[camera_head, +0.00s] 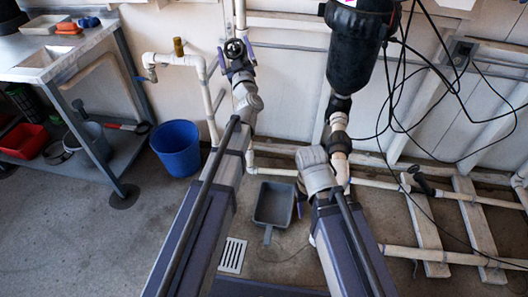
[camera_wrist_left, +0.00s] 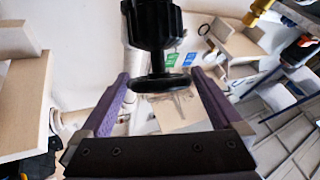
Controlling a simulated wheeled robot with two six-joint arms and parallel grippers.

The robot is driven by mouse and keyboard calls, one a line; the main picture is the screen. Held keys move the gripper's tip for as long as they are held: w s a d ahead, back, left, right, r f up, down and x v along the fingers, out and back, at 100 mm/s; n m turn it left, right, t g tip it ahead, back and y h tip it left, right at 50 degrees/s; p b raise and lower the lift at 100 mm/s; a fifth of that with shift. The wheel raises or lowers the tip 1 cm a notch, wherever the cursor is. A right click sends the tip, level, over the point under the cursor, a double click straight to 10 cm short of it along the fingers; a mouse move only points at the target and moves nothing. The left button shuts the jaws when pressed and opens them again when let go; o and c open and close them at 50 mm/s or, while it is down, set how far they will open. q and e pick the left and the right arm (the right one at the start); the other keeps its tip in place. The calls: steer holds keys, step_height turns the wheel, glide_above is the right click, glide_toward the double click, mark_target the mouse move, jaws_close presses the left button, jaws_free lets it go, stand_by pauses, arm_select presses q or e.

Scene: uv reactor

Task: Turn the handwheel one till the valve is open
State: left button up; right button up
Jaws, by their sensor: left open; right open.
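The handwheel (camera_head: 236,48) is a small black wheel on a valve on the wall piping, upper middle of the head view. In the left wrist view the black wheel (camera_wrist_left: 160,82) sits below a dark ribbed valve body (camera_wrist_left: 153,25). My left gripper (camera_head: 237,57) is open, with its purple fingers on either side of the wheel. It also shows in the left wrist view (camera_wrist_left: 160,90); I cannot tell whether the fingers touch the rim. My right gripper (camera_head: 304,210) is open and low at the middle, mostly hidden by its own arm.
A large black vessel (camera_head: 355,52) with hanging cables stands right of my left gripper. White pipes run along the wall and floor. A blue bucket (camera_head: 176,148), a grey dustpan (camera_head: 273,204) and a steel table (camera_head: 65,55) are nearby. Floor at lower left is clear.

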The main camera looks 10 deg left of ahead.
arm_select(q)
steer(key=shift+a+f+m+t+h+b, duration=0.15)
steer(key=shift+m+t+h+b, duration=0.2)
steer(key=shift+m+h, duration=0.5)
steer(key=b+v, duration=0.3)
steer(key=v, duration=0.5)
steer(key=d+f+m+g+h, duration=0.5)
steer(key=d+f+m+h, duration=0.4)
steer(key=f, duration=0.3)
steer(key=s+d+f+g+p, duration=0.1)
steer(key=s+f+g+p, duration=0.4)
steer(key=s+f+g, duration=0.4)
steer(key=shift+s+h, duration=0.45)
steer(key=shift+s, duration=0.75)
steer(key=shift+d+f, duration=0.1)
steer(key=shift+f, duration=0.05)
